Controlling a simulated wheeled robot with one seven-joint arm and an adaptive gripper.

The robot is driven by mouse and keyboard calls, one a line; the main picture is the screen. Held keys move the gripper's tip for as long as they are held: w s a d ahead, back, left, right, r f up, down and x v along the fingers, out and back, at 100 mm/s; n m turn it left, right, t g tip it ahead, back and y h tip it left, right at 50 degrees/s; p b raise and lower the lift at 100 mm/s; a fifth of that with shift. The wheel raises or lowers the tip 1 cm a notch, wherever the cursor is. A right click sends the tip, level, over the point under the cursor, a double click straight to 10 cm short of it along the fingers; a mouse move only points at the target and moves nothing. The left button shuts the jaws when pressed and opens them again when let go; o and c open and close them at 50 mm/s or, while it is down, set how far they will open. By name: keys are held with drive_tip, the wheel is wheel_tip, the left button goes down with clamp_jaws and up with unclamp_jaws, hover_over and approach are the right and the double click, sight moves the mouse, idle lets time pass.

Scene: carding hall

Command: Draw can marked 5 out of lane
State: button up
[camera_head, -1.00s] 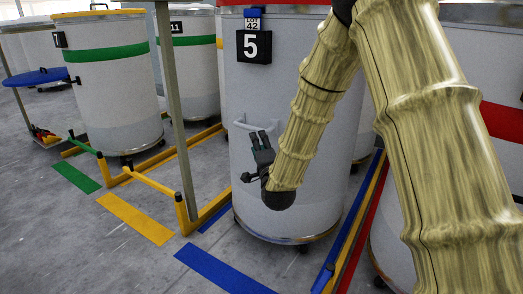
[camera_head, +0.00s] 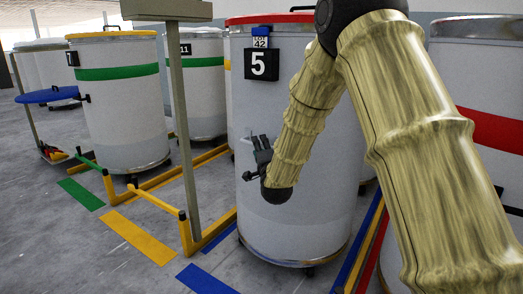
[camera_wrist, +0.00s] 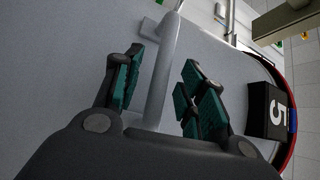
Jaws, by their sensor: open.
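The can marked 5 (camera_head: 310,130) is a large white-grey drum with a red rim, standing upright in its lane. It bears a black plate with a white 5 (camera_head: 262,64) and a blue "LOT 42" tag (camera_head: 261,37). The plate also shows sideways in the wrist view (camera_wrist: 268,110). A pale bar handle (camera_wrist: 165,70) is on the can's front. My gripper (camera_head: 258,150) is at the handle, mostly hiding it in the head view. In the wrist view my gripper's open fingers (camera_wrist: 160,88) stand on either side of the bar, with gaps showing.
A yellow floor frame (camera_head: 213,233) with an upright post (camera_head: 184,120) stands left of the can. Blue, yellow and red rails (camera_head: 361,245) run along its right. A green-banded can (camera_head: 118,110) stands left, a red-banded can (camera_head: 490,90) right. Floor in front is open.

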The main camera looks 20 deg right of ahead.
clamp_jaws()
drive_tip(key=shift+d, duration=0.15)
